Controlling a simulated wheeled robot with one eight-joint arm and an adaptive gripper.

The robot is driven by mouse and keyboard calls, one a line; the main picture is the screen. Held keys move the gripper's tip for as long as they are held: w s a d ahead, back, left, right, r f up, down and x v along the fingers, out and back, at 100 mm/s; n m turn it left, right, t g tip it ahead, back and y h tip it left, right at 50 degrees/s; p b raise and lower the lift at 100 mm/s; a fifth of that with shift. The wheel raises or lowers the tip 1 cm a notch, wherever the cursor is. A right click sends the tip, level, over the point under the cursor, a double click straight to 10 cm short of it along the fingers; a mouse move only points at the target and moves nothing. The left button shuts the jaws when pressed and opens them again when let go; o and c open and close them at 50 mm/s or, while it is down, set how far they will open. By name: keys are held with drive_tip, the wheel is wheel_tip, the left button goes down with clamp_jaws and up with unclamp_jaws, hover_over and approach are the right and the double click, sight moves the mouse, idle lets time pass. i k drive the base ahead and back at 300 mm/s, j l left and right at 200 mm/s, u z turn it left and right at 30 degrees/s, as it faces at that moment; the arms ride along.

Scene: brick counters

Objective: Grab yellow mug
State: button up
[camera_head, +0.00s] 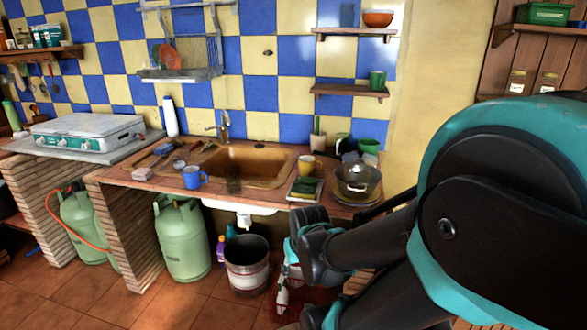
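The yellow mug (306,166) stands upright on the tiled counter (136,180), to the right of the sink and just behind a small stack with a green top. Nothing holds it. My dark and teal arm comes in from the right side of the picture. My gripper (285,285) hangs low in front of the counter, below and a little left of the mug and apart from it. It is partly blurred against the dark floor, and I cannot make out whether its fingers are apart.
A blue mug (194,178) stands at the counter's front edge. A metal pot (357,181) is right of the yellow mug, with green bowls (368,148) behind. The sink (245,164) lies to the left. A bucket (247,265) and gas cylinders (182,240) stand on the floor.

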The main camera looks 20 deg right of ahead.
sight(310, 167)
drive_tip(key=i+j, duration=0.5)
drive_tip(key=j, duration=0.15)
drive_tip(key=i+j+z, duration=0.1)
drive_tip(key=z, duration=0.3)
drive_tip(key=i+j+z, duration=0.1)
drive_tip(key=j+z, duration=0.25)
drive_tip(key=i+j+z, duration=0.1)
drive_tip(key=z, duration=0.3)
